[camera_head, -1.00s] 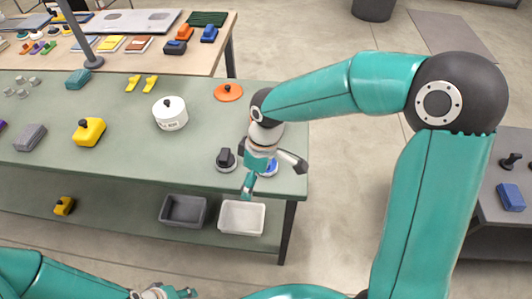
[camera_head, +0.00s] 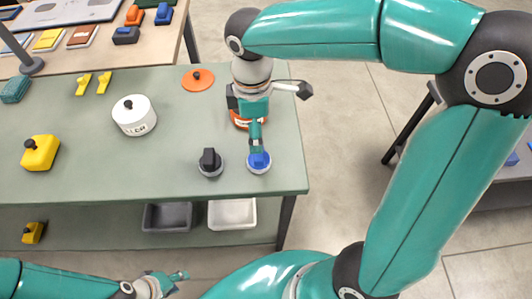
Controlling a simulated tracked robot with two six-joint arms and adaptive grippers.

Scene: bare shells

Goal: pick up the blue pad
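A small blue piece on a round pale base (camera_head: 258,162) sits near the right front corner of the green table. It is the blue thing closest to a gripper, but I cannot tell for sure that it is the pad. My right gripper (camera_head: 280,122) is open and empty above it. One finger points down just over its blue top, and I cannot tell whether they touch. The other finger sticks out to the right. My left gripper (camera_head: 176,281) is low at the bottom edge, in front of the table, small and partly unclear.
A black-knobbed piece (camera_head: 210,162) stands just left of the blue one. An orange-rimmed jar (camera_head: 243,123) is partly hidden behind my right gripper. A white pot (camera_head: 134,116), an orange lid (camera_head: 198,79) and a yellow block (camera_head: 40,152) stand around. Another blue block (camera_head: 511,159) is far right.

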